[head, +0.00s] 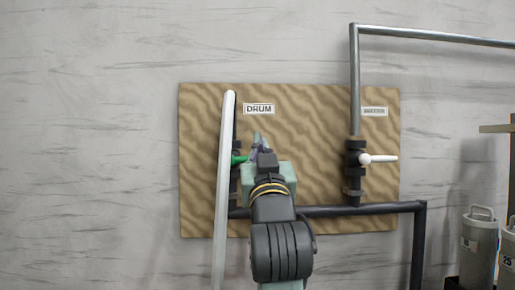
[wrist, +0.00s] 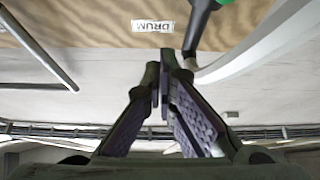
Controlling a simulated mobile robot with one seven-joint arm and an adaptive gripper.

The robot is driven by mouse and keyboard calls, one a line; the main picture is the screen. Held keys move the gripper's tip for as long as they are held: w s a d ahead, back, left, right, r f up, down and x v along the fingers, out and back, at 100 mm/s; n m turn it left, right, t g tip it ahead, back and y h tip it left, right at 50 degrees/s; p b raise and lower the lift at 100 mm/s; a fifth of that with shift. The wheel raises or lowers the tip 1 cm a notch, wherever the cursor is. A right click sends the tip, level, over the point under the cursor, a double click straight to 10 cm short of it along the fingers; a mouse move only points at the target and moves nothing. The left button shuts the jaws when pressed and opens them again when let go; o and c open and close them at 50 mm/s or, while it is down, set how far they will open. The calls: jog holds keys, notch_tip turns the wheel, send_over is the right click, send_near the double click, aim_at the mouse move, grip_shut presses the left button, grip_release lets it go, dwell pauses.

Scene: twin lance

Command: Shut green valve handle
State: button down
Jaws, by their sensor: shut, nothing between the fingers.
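The green valve handle (head: 238,160) shows in the head view as a small green piece on the left pipe, under the DRUM label (head: 259,109). The rest of it is hidden behind my gripper and arm. My gripper (head: 258,138) is shut and empty, just right of the green piece; I cannot tell whether they touch. In the wrist view, which is upside down, the shut fingers (wrist: 168,62) point toward the board. Part of the green handle (wrist: 238,6) shows at the top edge there, right of the fingertips and beside a dark pipe part.
A long white pole (head: 224,190) stands left of my gripper, close to it. A second valve with a white lever (head: 380,159) sits on the right pipe (head: 355,85). A dark pipe (head: 360,210) runs low across the board (head: 310,170). Grey canisters (head: 478,245) stand at right.

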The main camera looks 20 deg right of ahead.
jog(key=p+x, duration=0.2)
jog(key=x, duration=0.4)
jog(key=shift+w+d+f+p, duration=0.1)
jog(key=shift+w+f+p, duration=0.1)
jog(key=shift+f, duration=0.75)
jog(key=shift+w+d+f+p, duration=0.1)
jog(key=shift+w+f, duration=0.15)
jog(key=shift+f, duration=0.65)
jog(key=shift+f+b, duration=0.45)
jog(key=shift+f, duration=0.2)
jog(key=shift+w, duration=0.1)
